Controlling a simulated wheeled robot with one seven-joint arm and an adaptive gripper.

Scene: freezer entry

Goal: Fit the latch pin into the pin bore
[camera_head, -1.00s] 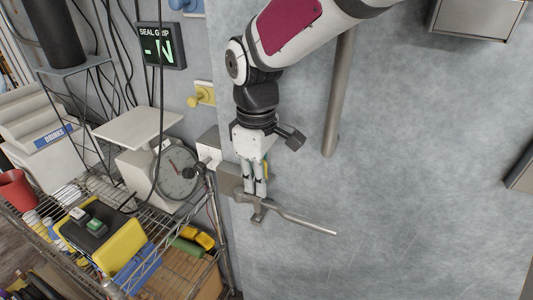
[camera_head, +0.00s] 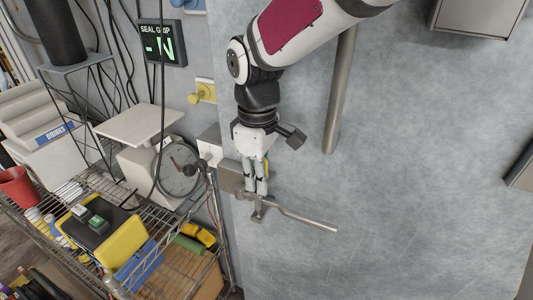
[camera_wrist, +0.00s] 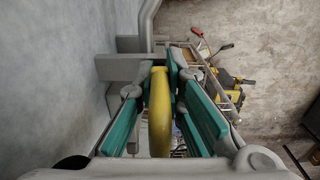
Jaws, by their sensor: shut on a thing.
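My gripper (camera_head: 256,192) is at the latch on the grey freezer door, its fingers pointing down. In the wrist view my gripper (camera_wrist: 160,95) is shut on a yellow, rounded part, which I take to be the latch pin (camera_wrist: 160,112). A sliver of yellow also shows beside the fingers in the head view. The metal latch (camera_head: 258,212) is right below the fingertips, with a long lever (camera_head: 305,220) reaching to the right. The pin's lower end and the pin bore are hidden, so I cannot tell whether the pin is in the bore.
A vertical door handle bar (camera_head: 337,100) stands right of my arm. A wire shelf (camera_head: 190,235) with a dial scale (camera_head: 179,170) and a yellow-black device (camera_head: 100,235) is at the left. A yellow knob (camera_head: 203,93) is on the wall.

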